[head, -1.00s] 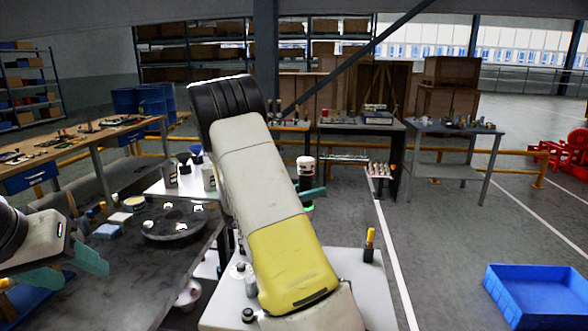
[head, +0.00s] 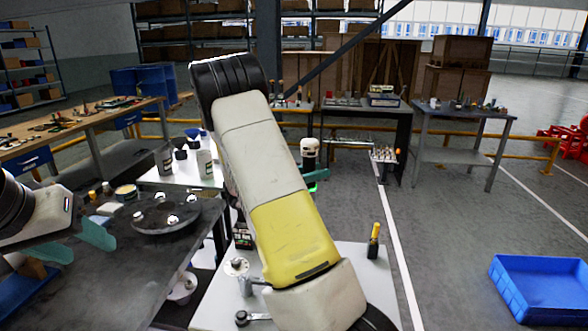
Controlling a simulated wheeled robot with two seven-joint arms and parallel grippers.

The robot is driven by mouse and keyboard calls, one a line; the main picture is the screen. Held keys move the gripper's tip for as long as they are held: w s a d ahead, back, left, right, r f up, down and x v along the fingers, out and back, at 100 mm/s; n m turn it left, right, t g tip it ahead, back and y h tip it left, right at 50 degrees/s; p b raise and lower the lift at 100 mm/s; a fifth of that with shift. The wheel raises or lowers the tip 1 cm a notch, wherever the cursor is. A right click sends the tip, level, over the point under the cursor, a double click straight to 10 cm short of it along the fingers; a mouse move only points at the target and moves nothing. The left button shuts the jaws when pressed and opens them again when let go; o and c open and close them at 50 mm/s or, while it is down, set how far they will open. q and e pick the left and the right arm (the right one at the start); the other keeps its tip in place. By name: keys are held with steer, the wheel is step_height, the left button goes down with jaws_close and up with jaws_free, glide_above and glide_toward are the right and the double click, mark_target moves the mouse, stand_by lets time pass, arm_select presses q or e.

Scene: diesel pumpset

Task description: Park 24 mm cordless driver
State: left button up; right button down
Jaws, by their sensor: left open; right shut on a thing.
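My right arm crosses the middle of the head view and hides most of my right gripper. A teal fingertip of the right gripper (head: 318,176) shows just right of the arm. It is shut on an upright white-and-dark thing (head: 310,150), which looks like the cordless driver, with green low on it. A thin grey bar runs right from its upper part; I cannot tell whether it belongs to the driver. The driver's lower part and the grip are hidden.
A pale table (head: 382,275) below my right arm bears a yellow-and-black tool (head: 373,240) and small metal parts (head: 240,267). A dark table (head: 130,280) with a round plate (head: 160,213) is at left. A blue bin (head: 540,287) stands on open floor at right.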

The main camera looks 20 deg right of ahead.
step_height(320, 180, down, 12)
stand_by(0.9)
steer(key=shift+f, duration=1)
stand_by(1.2)
steer(key=c, duration=0.9)
jaws_free()
steer(key=shift+o, duration=0.2)
steer(key=shift+a+f, duration=0.1)
steer(key=s+a, duration=0.1)
steer(key=a, duration=0.6)
steer(key=shift+a, duration=0.35)
steer(key=shift+s, duration=0.1)
